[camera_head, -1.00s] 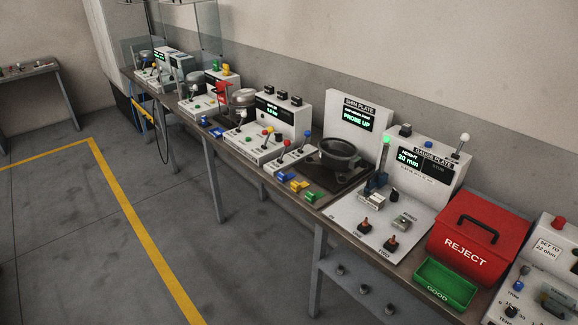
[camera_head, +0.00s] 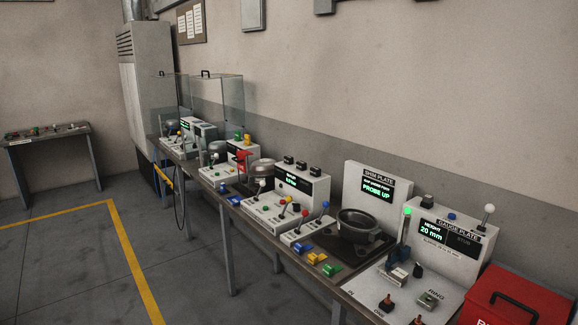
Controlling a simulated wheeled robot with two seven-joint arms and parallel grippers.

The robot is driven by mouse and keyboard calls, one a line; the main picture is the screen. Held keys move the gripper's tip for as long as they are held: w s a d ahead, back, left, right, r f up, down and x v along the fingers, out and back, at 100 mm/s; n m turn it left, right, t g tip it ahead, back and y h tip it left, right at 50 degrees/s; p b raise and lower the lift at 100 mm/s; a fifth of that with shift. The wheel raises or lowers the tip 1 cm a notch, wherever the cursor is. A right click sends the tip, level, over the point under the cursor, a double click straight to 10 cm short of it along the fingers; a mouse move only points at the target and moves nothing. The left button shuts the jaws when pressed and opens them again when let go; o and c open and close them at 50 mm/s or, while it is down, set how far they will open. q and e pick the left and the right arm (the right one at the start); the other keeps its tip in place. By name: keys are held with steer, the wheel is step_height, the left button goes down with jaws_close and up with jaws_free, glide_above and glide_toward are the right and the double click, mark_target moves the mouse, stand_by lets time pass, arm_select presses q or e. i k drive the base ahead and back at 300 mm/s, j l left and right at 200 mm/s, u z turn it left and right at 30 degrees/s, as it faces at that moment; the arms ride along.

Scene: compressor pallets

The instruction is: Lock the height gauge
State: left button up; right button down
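The height gauge station is a white gauge plate unit (camera_head: 455,233) at the right of the bench. Its display (camera_head: 432,231) reads "HEIGHT 20 mm" in green. A lever with a white ball knob (camera_head: 489,210) stands at its right end, and a black knob (camera_head: 427,201) and a blue button sit on top. A post with a green lamp (camera_head: 407,213) stands at its left. On its base are a dark blue-grey block (camera_head: 396,258), a grey fixture (camera_head: 429,299) and red-black toggles (camera_head: 387,304). Neither of my grippers is in view.
The shim plate unit (camera_head: 375,180) reads "PROBE UP" beside a dark round pot (camera_head: 360,226). A red box (camera_head: 506,299) is cut off at lower right. Several coloured blocks (camera_head: 319,258) lie along the bench's front. Open floor (camera_head: 75,270) lies left of the bench.

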mark_target(418, 272)
steer(key=i+l+z, duration=0.1)
steer(key=i+z, duration=0.25)
steer(key=i+l+z, duration=0.1)
steer(key=z, duration=0.3)
